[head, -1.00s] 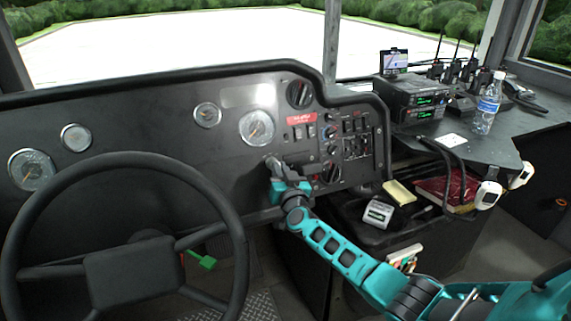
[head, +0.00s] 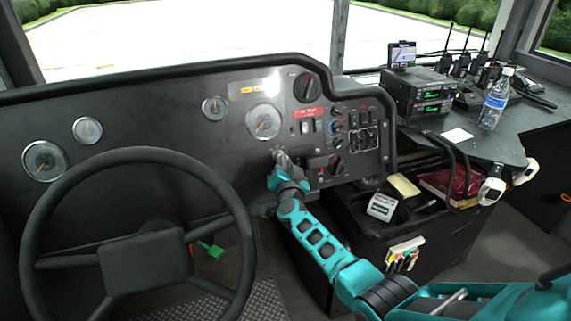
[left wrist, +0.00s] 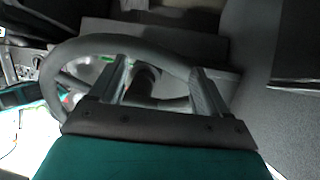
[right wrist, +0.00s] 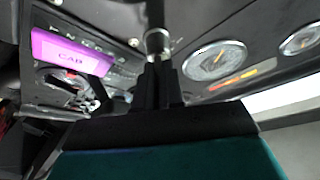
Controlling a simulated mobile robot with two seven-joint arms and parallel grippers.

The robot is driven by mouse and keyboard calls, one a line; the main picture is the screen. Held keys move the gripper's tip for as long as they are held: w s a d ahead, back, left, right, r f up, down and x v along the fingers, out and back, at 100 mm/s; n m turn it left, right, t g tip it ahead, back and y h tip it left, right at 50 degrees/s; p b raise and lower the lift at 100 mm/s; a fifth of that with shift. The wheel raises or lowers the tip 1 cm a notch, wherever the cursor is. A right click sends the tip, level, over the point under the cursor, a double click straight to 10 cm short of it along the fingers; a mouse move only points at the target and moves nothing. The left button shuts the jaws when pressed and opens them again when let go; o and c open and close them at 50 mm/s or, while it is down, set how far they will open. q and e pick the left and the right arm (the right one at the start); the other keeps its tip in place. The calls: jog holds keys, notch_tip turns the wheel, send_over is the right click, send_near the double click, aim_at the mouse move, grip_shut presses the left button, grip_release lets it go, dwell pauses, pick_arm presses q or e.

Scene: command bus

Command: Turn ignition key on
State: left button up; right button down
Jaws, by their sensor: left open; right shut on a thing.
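My right gripper (head: 280,160) is at the dashboard, below the large round gauge. In the right wrist view its fingers (right wrist: 158,75) are closed together on a small silver ignition key or its lock barrel (right wrist: 157,42); the fingers hide part of it, so its exact turn angle cannot be told. My left gripper (left wrist: 160,85) is open and empty, with the dark steering wheel (left wrist: 85,45) rim beyond its fingers. The left gripper does not show in the head view.
The steering wheel (head: 145,265) stands at left. Orange indicators (head: 247,90) glow above the gauge (head: 263,122). Switches and knobs (head: 335,165) are right of the key, close to my right gripper. A console with radios (head: 415,95) and a bottle (head: 495,100) is at right.

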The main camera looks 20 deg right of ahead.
jog(key=shift+r, duration=0.25)
jog(key=c, duration=1.5)
grip_release()
jog(key=shift+w+d, duration=0.1)
jog(key=shift+o, duration=1.3)
pick_arm(q)
jog(key=shift+w+d+r, duration=0.15)
jog(key=shift+d, duration=0.1)
pick_arm(e)
jog(key=shift+f, duration=0.1)
pick_arm(q)
jog(key=a+r+p, duration=0.1)
jog(key=p, duration=0.1)
jog(key=s+a+r+p, duration=0.1)
jog(key=p, duration=0.1)
jog(key=shift+s+a+y+p, duration=0.1)
jog(key=shift+a+y+p, duration=0.1)
jog(key=shift+y+p, duration=0.2)
pick_arm(e)
jog(key=v, duration=1.3)
pick_arm(q)
jog(key=shift+d+f, duration=0.1)
